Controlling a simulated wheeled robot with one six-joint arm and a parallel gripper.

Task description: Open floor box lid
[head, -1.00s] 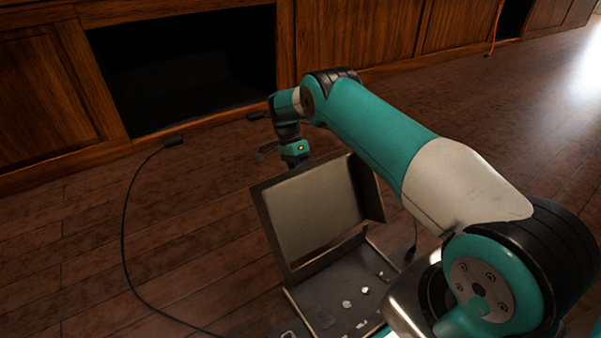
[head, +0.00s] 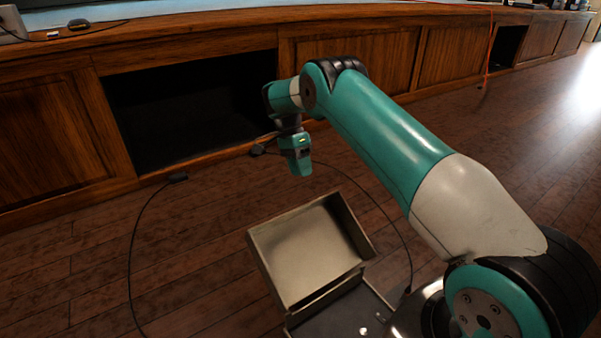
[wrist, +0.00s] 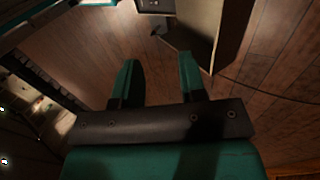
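The floor box (head: 335,317) sits in the wooden floor at the lower middle of the head view. Its lid (head: 305,255) stands raised at the far side, tilted, with its pale inner face and rims toward the head camera. Part of the box's dark inside shows below the lid; the rest is cut off by the frame. My gripper (head: 300,172) is above and beyond the lid, apart from it. In the wrist view my gripper (wrist: 159,78) has its two green fingers apart with nothing between them. The lid (wrist: 208,30) shows past the fingertips there.
A wooden desk front (head: 345,70) with a dark open bay (head: 190,105) stands behind. Black cables (head: 133,245) lie on the floor, one with a plug (head: 178,177) near the bay. The floor at right is clear.

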